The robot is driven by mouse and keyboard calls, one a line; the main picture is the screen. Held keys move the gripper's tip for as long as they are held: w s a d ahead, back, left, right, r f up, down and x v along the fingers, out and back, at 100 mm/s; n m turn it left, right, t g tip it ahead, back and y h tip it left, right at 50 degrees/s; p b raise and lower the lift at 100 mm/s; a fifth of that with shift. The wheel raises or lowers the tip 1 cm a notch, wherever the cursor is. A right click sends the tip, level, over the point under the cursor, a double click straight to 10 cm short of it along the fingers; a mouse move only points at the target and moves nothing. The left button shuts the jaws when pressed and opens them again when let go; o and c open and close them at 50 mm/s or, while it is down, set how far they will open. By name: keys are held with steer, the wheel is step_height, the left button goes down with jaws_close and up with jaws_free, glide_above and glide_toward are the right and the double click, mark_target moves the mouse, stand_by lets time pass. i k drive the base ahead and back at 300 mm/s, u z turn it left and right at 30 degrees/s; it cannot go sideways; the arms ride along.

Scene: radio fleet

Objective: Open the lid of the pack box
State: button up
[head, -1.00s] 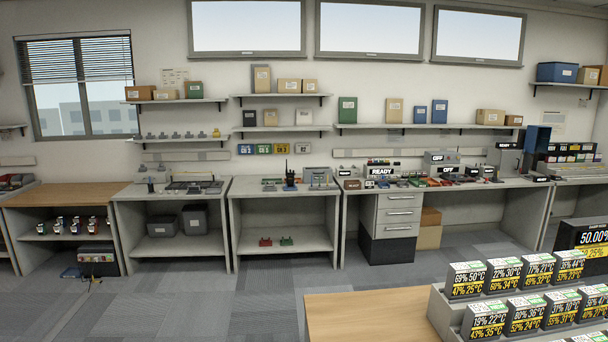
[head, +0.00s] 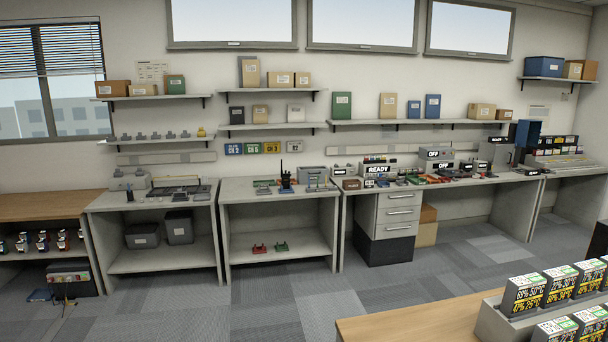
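My gripper is not in the head view. No box here can be told for certain as the pack box at this distance. Candidates are a grey box (head: 312,175) on the middle bench and a small brown box (head: 351,184) at the left of the long bench. A grey case (head: 496,151) stands at the long bench's right, beside a tall blue piece (head: 524,135). Whether any of these has a closed lid is too small to tell.
A wooden table (head: 400,326) with a grey rack of display units (head: 526,293) fills the lower right. Grey carpet (head: 290,306) lies free before the benches. A black box with cables (head: 70,278) sits low left. Shelves hold several boxes.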

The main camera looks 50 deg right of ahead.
mark_target(303, 173)
steer(key=i, duration=1.8)
steer(key=z, duration=2.4)
steer(key=i, duration=0.65)
steer(key=u, duration=0.05)
